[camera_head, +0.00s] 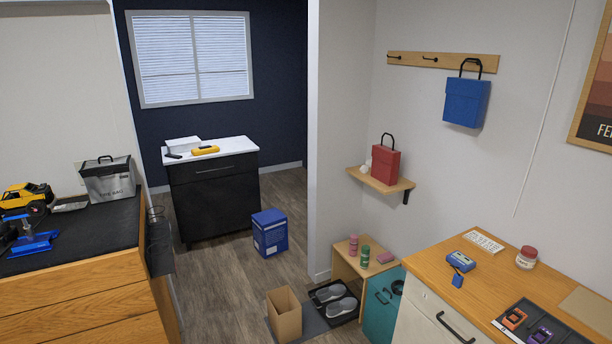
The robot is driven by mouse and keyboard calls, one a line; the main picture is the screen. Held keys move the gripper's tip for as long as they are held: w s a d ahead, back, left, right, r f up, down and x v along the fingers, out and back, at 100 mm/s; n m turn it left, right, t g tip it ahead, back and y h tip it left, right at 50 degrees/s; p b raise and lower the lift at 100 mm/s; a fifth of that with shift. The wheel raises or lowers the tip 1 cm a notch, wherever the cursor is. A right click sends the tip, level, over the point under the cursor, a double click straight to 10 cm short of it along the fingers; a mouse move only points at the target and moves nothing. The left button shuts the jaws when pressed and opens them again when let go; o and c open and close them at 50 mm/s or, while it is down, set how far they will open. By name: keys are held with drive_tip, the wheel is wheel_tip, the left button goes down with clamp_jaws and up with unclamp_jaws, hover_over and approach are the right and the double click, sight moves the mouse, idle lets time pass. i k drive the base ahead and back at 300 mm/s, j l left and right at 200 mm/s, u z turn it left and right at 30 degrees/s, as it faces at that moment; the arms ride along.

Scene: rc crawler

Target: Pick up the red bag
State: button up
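The red bag (385,166) stands upright on a small wooden wall shelf (397,185) right of centre in the head view. Its dark handle loops up above it. A small pale object sits beside its left edge, partly hidden by it. My gripper is not in the head view, so its place and state do not show.
A blue bag (466,102) hangs from a wooden hook rail (443,61) up and right. Below the shelf stand a low wooden stand (346,262), a shoe tray and a cardboard box (284,315). A blue box (270,233) stands on otherwise open floor.

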sight(385, 163)
drive_tip(key=i+j+z, duration=0.1)
drive_tip(key=i, duration=1.5)
drive_tip(key=i+j+z, duration=0.1)
drive_tip(key=i+z, duration=0.25)
drive_tip(key=i+j+z, duration=0.15)
drive_tip(key=i+z, duration=0.2)
drive_tip(key=i+j+z, duration=0.35)
